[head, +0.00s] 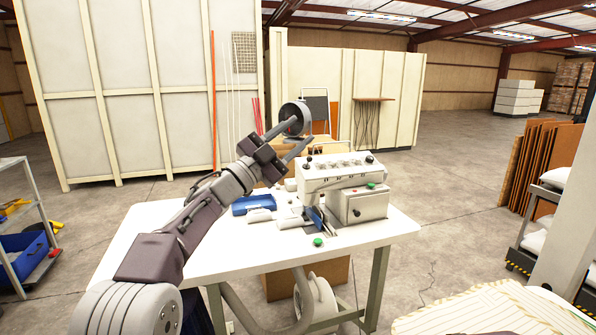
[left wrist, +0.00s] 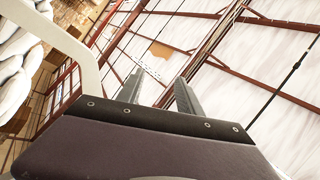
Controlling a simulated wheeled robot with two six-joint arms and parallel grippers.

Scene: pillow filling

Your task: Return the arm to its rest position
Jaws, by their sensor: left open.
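My left arm (head: 205,215) reaches in from the lower left of the head view and slants up to the right, over the white table (head: 150,217). My left gripper (head: 302,131) is raised above the table, in front of the tall pale panels. Its two fingers also show in the left wrist view (left wrist: 158,78). They stand apart with nothing between them, and that view looks up toward the roof. A white filling machine (head: 340,173) stands on the table, right of and below the gripper. My right gripper is not in view.
A blue tray (head: 252,203) lies on the table beside the machine. A striped pillow (head: 490,312) is at the lower right. A shelf with blue bins (head: 25,255) stands at the left. Brown boards (head: 540,165) and a cart are at the right. Open floor lies behind the table.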

